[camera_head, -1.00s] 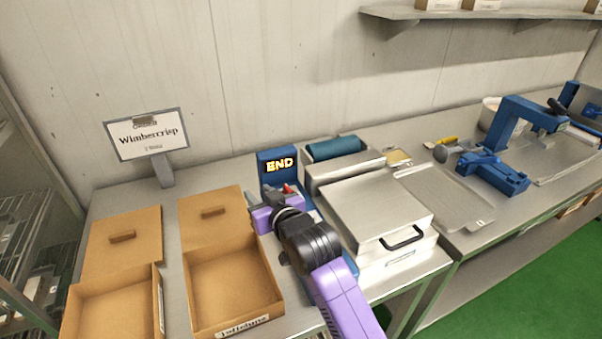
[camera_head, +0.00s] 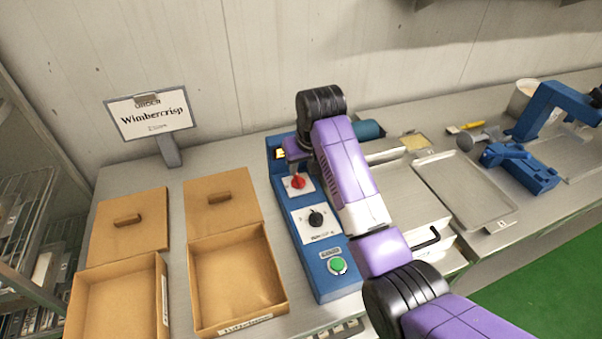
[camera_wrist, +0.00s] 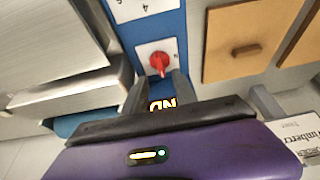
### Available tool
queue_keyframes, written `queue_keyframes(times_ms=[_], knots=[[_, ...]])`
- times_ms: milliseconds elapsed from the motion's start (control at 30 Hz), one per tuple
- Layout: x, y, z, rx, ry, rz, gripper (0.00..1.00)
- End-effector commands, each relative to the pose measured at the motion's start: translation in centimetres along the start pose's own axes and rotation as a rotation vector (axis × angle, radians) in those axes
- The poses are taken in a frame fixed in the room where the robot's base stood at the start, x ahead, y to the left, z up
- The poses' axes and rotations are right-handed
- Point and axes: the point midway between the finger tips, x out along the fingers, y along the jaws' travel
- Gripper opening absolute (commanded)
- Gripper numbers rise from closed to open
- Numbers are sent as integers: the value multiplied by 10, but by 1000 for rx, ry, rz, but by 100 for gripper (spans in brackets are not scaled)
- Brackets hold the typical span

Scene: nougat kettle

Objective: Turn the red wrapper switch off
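The red wrapper switch (camera_head: 298,182) is a red knob on a white plate, on the far part of a blue control panel (camera_head: 308,243). In the wrist view the red switch (camera_wrist: 159,62) lies just beyond my fingertips, in line with the gap between them. My gripper (camera_head: 297,163) is at the far side of the switch in the head view, partly hidden by my arm. In the wrist view my gripper (camera_wrist: 160,80) has its two grey fingers apart, with nothing held between them. I cannot tell whether a finger touches the knob.
A black dial (camera_head: 316,217) and a green button (camera_head: 337,265) sit nearer on the panel. A lit display (camera_wrist: 163,104) shows behind the fingers. An open cardboard box (camera_head: 236,281) stands left of the panel. A metal machine (camera_head: 405,200) stands right, partly behind my arm.

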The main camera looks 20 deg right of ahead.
Motion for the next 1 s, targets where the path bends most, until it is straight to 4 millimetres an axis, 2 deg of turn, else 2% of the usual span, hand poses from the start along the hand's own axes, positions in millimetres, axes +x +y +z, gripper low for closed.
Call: queue_keyframes(times_ms=[200,400,567,833,1000], knots=[[34,0,0,0,-3,0,34],[56,0,-1,0,1,0,34],[64,0,-1,-1,3,0,34],[65,0,-1,0,4,0,34],[65,0,-1,0,4,0,0]])
